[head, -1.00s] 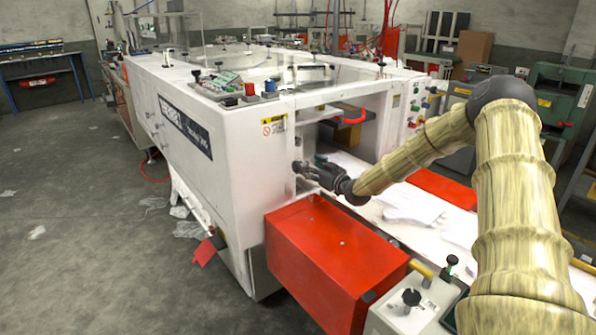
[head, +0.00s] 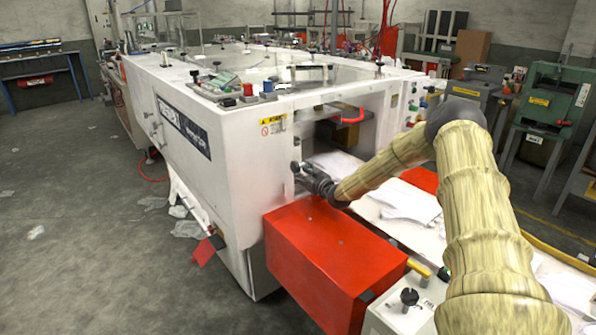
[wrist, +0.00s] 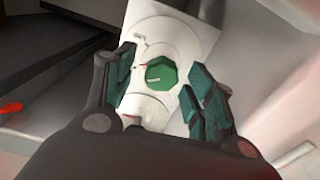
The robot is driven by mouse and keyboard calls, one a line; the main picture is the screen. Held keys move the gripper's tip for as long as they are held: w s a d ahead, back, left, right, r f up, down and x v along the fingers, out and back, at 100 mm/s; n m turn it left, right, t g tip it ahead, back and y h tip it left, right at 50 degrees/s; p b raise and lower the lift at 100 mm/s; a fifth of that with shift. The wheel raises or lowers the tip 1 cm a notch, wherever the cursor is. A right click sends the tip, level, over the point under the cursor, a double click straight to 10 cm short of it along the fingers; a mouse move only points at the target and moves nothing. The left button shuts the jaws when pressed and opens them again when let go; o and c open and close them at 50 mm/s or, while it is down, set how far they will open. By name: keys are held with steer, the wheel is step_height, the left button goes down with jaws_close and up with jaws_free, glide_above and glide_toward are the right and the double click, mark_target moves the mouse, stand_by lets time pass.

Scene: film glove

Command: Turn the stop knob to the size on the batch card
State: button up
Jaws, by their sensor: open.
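In the wrist view a green faceted knob (wrist: 159,74) with a pale pointer line sits on a white dial plate (wrist: 150,35). The plate carries fine ring marks and small red marks, too small to read. My gripper (wrist: 164,68) is open, with its teal-padded fingers on either side of the knob. The right finger's tip looks very close to the knob's edge; I cannot tell whether it touches. In the head view my gripper (head: 301,171) is at the white machine's (head: 235,145) front opening, and the knob is not discernible there. I cannot make out a batch card.
A red box-shaped cover (head: 330,255) lies just below my gripper. White paper sheets (head: 400,203) lie on the table to its right. A control box with a black knob (head: 409,297) stands at the front. Open floor (head: 90,230) is at the left.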

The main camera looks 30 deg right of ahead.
steer(key=shift+w+a, duration=0.1)
steer(key=shift+w, duration=0.35)
steer(key=c, duration=1)
steer(key=shift+n, duration=0.3)
steer(key=n+b, duration=0.2)
steer(key=n, duration=0.3)
steer(key=shift+f, duration=0.1)
steer(key=n+b, duration=0.2)
steer(key=n, duration=0.4)
steer(key=shift+b, duration=0.35)
steer(key=shift+n, duration=0.3)
